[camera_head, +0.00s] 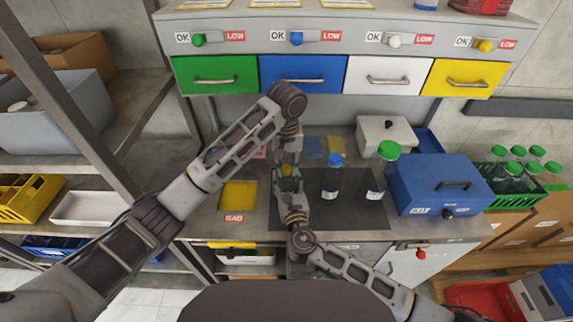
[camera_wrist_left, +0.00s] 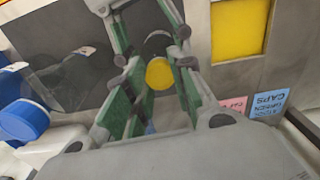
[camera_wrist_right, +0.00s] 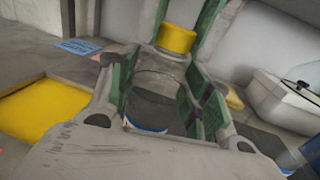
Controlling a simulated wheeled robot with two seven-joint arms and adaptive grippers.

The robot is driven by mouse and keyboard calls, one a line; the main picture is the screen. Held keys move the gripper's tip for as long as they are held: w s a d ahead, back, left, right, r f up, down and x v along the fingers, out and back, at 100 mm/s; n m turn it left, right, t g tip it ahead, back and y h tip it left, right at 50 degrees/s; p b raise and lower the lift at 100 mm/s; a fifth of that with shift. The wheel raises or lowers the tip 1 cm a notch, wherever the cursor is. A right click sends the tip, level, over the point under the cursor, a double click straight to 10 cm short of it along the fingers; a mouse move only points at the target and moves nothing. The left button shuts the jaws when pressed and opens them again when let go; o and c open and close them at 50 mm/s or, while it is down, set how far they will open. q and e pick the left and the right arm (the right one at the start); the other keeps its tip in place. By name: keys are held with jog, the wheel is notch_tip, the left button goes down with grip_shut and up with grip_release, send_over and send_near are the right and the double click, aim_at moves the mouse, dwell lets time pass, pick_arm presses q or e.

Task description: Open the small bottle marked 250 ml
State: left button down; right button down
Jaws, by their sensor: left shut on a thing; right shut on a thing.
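A small clear bottle (camera_wrist_right: 158,88) with a yellow cap (camera_wrist_right: 176,39) stands between my two grippers on the bench; its volume marking cannot be read. In the head view the yellow cap (camera_head: 287,169) shows, and most of the bottle is hidden by my grippers. My right gripper (camera_head: 288,186) is shut around the bottle's body. My left gripper (camera_head: 287,158) comes from above and is shut on the cap, which also shows between its fingers in the left wrist view (camera_wrist_left: 159,73). The cap appears to sit on the bottle's neck.
To the right stand a blue-capped bottle (camera_head: 330,182) and a green-capped bottle (camera_head: 376,186), close by. A blue box (camera_head: 425,178) is beyond them. A yellow square marked BAD (camera_head: 238,195) lies left. Coloured drawers (camera_head: 303,73) hang above the bench's back.

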aim_at(286, 168)
pick_arm(q)
jog(key=n, duration=1.2)
dwell(0.3)
jog(key=shift+r, duration=1.2)
dwell(1.0)
jog(key=shift+r, duration=1.95)
pick_arm(e)
jog(key=c, duration=0.6)
grip_release()
jog(key=shift+s, duration=0.15)
jog(key=shift+s+d, duration=0.35)
jog(key=shift+s, duration=1.55)
jog(key=shift+s+d, duration=0.35)
jog(key=shift+s, duration=1.6)
jog(key=shift+s+d, duration=0.35)
jog(key=shift+s, duration=1.55)
